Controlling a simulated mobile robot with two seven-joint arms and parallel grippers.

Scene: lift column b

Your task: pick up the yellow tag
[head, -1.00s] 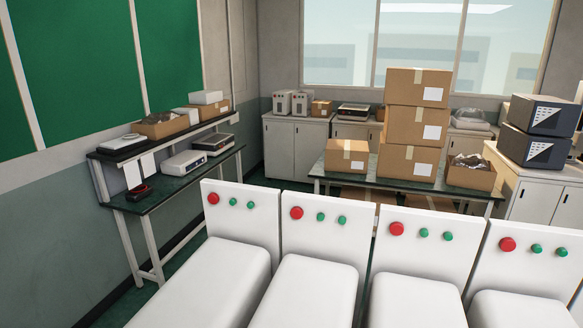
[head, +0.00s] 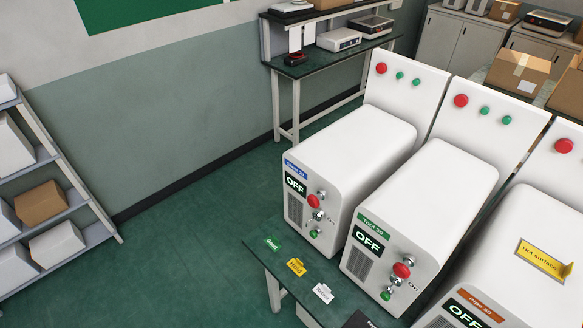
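The yellow tag (head: 297,267) lies flat on the front left part of the dark green table (head: 262,249), in front of the white machines. A green tag (head: 273,244) lies to its upper left and a white tag (head: 322,293) to its lower right, both apart from it. Nothing covers the yellow tag. Neither of my grippers shows in the head view.
White machines with OFF displays (head: 368,240) stand in a row on the table. One carries a yellow "Hot surface" label (head: 543,258). A shelf with boxes (head: 40,203) stands at the left. The green floor (head: 190,262) between shelf and table is clear.

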